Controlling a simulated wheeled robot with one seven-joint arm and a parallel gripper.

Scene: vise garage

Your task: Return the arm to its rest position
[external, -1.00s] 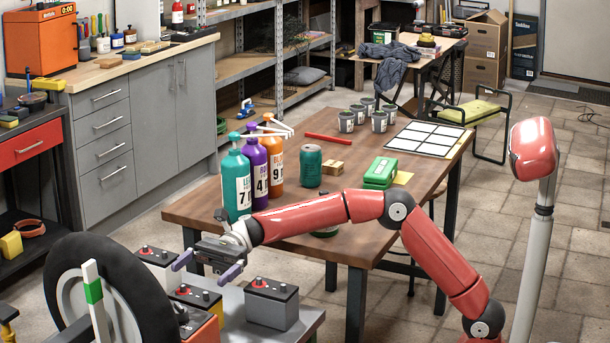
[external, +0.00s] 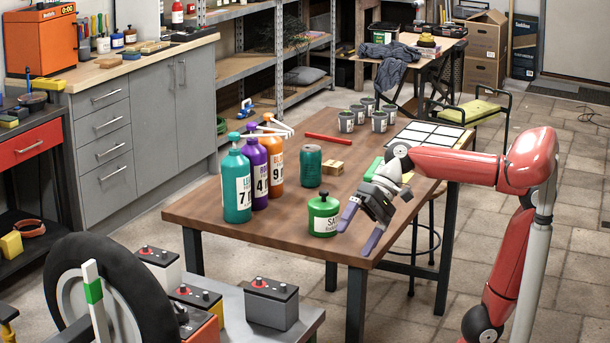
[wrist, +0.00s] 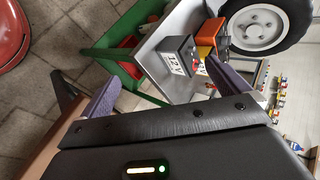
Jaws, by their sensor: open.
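My gripper (external: 361,229) is open and empty, with its two purple fingers (wrist: 100,104) spread apart. In the external view it hangs over the front right part of the wooden table (external: 270,236), to the right of a green can (external: 323,217) with a white label. The wrist view looks down past the fingers at the floor (wrist: 40,70), the grey cart with batteries (wrist: 180,65) and a tyre (wrist: 265,20).
Three pump bottles, teal (external: 236,186), purple and orange, stand on the table. A dark green can (external: 311,166), a red bar (external: 328,138), several grey cups (external: 346,121) and a white grid panel (external: 430,136) lie behind. A stool (external: 427,240) stands at the table's right. Batteries (external: 271,304) sit on the front cart.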

